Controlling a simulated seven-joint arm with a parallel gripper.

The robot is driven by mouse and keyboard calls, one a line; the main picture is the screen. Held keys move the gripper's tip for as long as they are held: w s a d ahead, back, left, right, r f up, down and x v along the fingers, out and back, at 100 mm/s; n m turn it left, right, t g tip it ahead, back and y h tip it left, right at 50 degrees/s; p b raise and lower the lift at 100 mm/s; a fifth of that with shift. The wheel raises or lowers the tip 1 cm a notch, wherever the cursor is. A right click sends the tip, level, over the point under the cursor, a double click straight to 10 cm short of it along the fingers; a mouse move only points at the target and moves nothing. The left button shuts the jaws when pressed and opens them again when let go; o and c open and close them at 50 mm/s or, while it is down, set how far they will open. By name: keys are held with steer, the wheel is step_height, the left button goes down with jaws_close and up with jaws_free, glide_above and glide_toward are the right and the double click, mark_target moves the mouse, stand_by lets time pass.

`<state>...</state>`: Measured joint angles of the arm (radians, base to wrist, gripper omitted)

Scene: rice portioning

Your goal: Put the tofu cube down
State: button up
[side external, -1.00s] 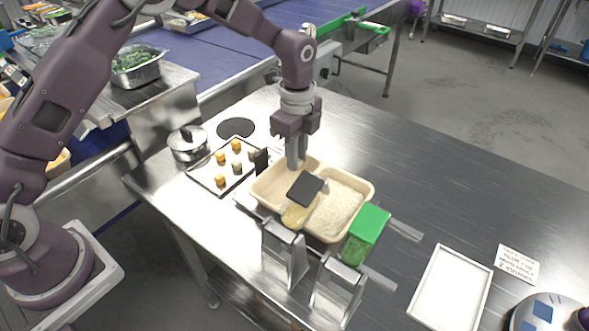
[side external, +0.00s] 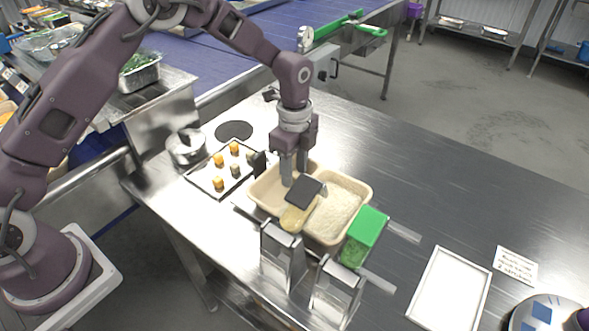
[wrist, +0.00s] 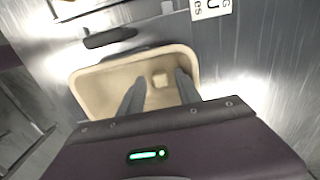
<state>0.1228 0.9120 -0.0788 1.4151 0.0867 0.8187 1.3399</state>
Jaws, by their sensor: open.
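The tofu cube (wrist: 160,80) is a small pale block in the wrist view. It lies on the floor of the empty beige bin (wrist: 105,71), between my fingertips. My gripper (wrist: 161,76) is open, with a finger on each side of the cube and a gap showing around it. In the side view my gripper (side external: 294,181) points down into the left beige bin (side external: 256,190), and the cube cannot be made out there.
A rice-filled bin (side external: 369,191) stands right beside the left one. A dark-handled scoop (side external: 304,191) lies across the bins at the front. A green-lidded box (side external: 368,226), a metal tray of cubes (side external: 204,181), a lidded pot (side external: 187,148) and an empty white tray (side external: 484,290) stand around.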

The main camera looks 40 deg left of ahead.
mark_target(294, 174)
steer(key=s+a+r+n+t, duration=0.1)
steer(key=s+r+n, duration=0.15)
steer(key=r, duration=0.75)
steer(key=s+a+r+n, duration=0.2)
steer(key=s+r, duration=0.2)
steer(key=r, duration=0.7)
steer(key=s+a+r+n+t, duration=0.25)
steer(key=s+r+n, duration=0.25)
steer(key=s, duration=0.5)
steer(key=s+a+f+n+t, duration=0.2)
steer(key=s+n, duration=0.6)
steer(key=s, duration=0.7)
steer(key=shift+a+f, duration=0.15)
